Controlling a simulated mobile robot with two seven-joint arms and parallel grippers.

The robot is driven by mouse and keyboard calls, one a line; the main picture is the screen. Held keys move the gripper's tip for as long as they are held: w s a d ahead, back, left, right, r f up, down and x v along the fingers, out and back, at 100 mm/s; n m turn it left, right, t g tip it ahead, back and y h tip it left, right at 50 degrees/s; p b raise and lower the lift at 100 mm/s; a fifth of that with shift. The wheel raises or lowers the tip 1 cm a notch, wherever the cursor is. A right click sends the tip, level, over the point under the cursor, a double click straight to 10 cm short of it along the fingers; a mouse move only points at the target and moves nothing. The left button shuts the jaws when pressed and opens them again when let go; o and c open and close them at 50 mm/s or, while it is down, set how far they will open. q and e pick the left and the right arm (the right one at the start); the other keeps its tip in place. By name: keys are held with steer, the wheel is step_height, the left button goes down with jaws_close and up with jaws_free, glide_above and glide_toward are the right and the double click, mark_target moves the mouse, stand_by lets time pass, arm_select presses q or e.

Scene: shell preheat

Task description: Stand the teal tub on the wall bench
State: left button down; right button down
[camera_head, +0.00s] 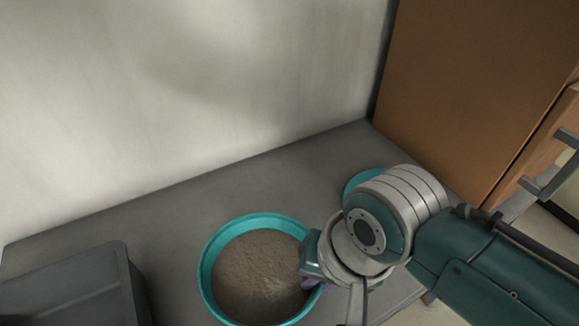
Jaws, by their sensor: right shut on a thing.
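A round teal tub (207,258) is at the lower middle of the head view, filled with brown, grainy material (255,272). It is upright or nearly so, over the grey wall bench (180,220); I cannot tell whether its base touches the bench. My right gripper (312,278) is shut on the tub's right rim, and its wrist hides part of that side. A small purple bit shows at the gripper. The tub's lower edge is close to the bottom of the picture. My left gripper is not in view.
A dark grey bin (75,285) stands at the lower left. Another teal round thing (362,180) is mostly hidden behind my right wrist. A pale wall (180,90) backs the bench, and a brown cabinet (470,80) closes its right end. The bench behind the tub is clear.

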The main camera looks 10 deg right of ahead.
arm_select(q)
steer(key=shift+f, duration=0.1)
arm_select(e)
steer(key=c, duration=1.5)
jaws_free()
steer(key=shift+f, duration=0.2)
steer(key=o, duration=0.5)
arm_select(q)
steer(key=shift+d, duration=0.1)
arm_select(e)
steer(key=shift+r, duration=0.1)
